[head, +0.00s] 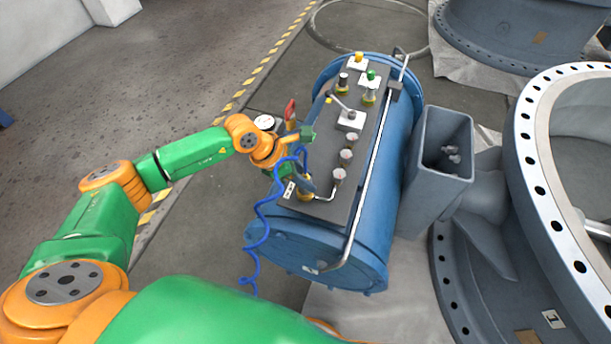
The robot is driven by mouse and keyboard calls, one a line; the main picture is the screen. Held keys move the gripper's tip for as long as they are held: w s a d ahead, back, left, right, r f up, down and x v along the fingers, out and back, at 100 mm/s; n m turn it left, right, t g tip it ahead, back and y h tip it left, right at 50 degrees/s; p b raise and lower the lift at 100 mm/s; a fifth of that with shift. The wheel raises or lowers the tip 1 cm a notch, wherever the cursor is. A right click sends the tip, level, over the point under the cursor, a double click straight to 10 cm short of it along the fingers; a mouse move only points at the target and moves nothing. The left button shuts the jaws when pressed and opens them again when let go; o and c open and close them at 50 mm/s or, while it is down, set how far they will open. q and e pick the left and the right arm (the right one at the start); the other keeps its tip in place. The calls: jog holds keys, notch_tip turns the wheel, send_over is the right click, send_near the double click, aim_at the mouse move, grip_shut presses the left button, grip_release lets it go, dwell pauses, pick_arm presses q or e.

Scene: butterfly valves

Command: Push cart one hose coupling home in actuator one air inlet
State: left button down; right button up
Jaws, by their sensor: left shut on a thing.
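My left arm comes in from the left and its gripper (297,180) is at the near left end of the dark panel on a blue cylinder (392,160). The gripper is shut on the coupling end of a coiled blue hose (258,225). The hose loops over the wrist and hangs down past the cylinder's near end. A brass fitting (306,194) sits on the panel right beside the fingertips, and looks like the air inlet. The fingers and hose hide the coupling, so I cannot tell whether it touches or sits in the fitting. My right gripper is out of view.
The dark panel (335,208) carries several round gauges, a lever valve (350,120) and yellow and green knobs. A silver rail (368,180) runs along its right side. A grey box-shaped bracket (440,170) and large flanged valve rings (530,130) stand to the right. Open floor lies left.

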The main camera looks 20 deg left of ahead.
pick_arm(q)
jog(key=shift+f+b, duration=0.35)
jog(key=shift+f, duration=0.05)
dwell(0.4)
grip_release()
jog(key=shift+r, duration=0.1)
notch_tip(320, 180, up, 8)
jog(key=p, duration=0.6)
jog(key=shift+f, duration=0.25)
jog(key=shift+f, duration=0.1)
